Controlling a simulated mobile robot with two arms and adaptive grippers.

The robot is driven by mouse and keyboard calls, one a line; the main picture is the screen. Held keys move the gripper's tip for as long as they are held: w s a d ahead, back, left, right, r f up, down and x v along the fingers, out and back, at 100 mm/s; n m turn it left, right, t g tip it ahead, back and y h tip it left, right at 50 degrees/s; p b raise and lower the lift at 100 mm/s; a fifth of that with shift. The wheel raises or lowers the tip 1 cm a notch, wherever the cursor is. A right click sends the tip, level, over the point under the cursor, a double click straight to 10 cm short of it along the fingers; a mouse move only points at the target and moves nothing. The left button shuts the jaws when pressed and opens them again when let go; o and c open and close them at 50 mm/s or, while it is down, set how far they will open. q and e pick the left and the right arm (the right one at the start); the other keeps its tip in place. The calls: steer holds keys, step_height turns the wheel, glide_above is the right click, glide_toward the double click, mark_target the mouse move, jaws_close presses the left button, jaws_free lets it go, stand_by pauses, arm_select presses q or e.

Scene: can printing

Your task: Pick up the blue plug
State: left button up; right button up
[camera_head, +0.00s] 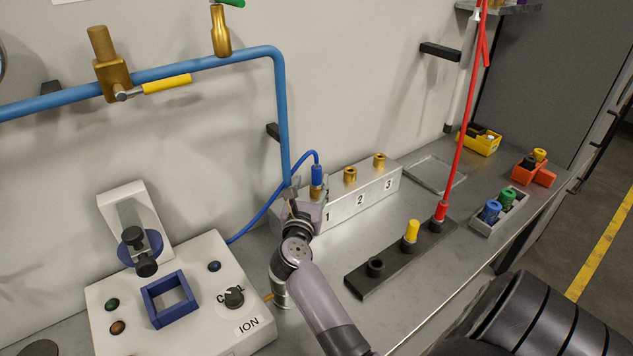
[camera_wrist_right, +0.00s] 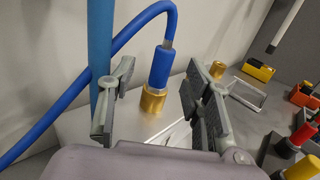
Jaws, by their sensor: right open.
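The blue plug (camera_head: 317,174) sits upright in the brass socket at number 1 of the grey numbered block (camera_head: 375,200). A blue cable (camera_head: 268,208) loops from its top down to the left. My right gripper (camera_head: 300,207) is at the left end of the block, close to the plug and lower in the picture. In the right wrist view the plug (camera_wrist_right: 160,68) and its brass socket (camera_wrist_right: 152,101) appear between the two spread fingers (camera_wrist_right: 157,100), beyond them. No finger visibly touches the plug. My left gripper is not in view.
Brass sockets 2 (camera_head: 350,174) and 3 (camera_head: 380,160) are empty. A blue pipe (camera_head: 281,120) comes down just behind my right gripper. A black strip (camera_head: 395,262) holds yellow and red plugs. The white ION device (camera_head: 205,275) stands at left.

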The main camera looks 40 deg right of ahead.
mark_target(316, 172)
steer(key=p+x, duration=0.2)
steer(key=x, duration=0.3)
steer(key=shift+d+r, duration=0.2)
steer(key=shift+d, duration=0.2)
steer(key=shift+w+d+f, duration=0.15)
steer(key=shift+w+d, duration=0.1)
steer(key=shift+d, duration=0.1)
steer(key=shift+c, duration=0.4)
jaws_close()
